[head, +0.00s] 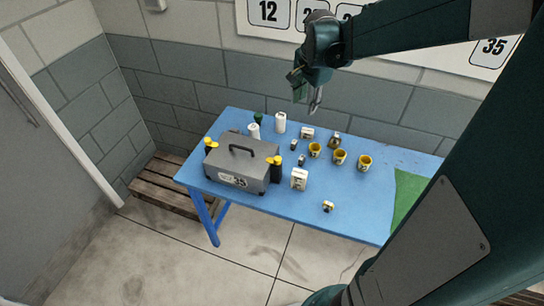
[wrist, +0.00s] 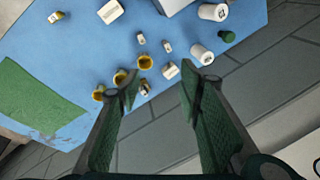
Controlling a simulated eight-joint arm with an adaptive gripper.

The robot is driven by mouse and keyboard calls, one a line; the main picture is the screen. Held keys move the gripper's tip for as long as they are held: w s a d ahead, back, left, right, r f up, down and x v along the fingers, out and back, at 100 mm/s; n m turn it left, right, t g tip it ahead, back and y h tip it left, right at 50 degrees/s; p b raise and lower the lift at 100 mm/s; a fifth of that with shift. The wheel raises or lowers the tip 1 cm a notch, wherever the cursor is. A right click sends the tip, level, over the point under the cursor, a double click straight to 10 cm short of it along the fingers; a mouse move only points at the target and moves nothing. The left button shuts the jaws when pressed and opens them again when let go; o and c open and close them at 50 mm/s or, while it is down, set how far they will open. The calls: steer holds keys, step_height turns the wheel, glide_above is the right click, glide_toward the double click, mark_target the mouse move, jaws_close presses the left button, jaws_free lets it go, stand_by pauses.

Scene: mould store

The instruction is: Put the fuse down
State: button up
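My gripper (head: 314,105) is raised above the back part of the blue table. In the wrist view its two fingers (wrist: 160,88) stand wide apart, with nothing held between them. Several small pieces stand or lie on the table, too small to say which is the fuse. Two small grey-and-white pieces (head: 293,145) (head: 301,160) are near the toolbox. A small piece with a dark and tan body (head: 335,139) is behind the yellow cups. Another small yellow-and-white piece (head: 328,207) lies near the front edge; it also shows in the wrist view (wrist: 56,16).
The blue table (head: 260,204) carries a grey toolbox (head: 242,164), white cylinders (head: 280,123), a green object (head: 259,118), white boxes (head: 299,179), three yellow cups (head: 340,157) and a green mat (head: 405,195). A brick wall stands behind. A wooden pallet (head: 166,188) lies left.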

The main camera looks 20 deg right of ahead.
steer(key=s+a+r+n+t, duration=0.1)
steer(key=s+a+n+t, duration=0.1)
steer(key=s+a+n, duration=0.6)
steer(key=s+a+r+n+t+y, duration=0.1)
steer(key=s+a+r+n+t, duration=0.1)
steer(key=s+a+n, duration=0.5)
steer(key=shift+s+a+r+n, duration=0.3)
steer(key=shift+s+a+n, duration=0.1)
steer(key=shift+s+a, duration=3.15)
steer(key=shift+w+a, duration=0.4)
steer(key=shift+w, duration=0.05)
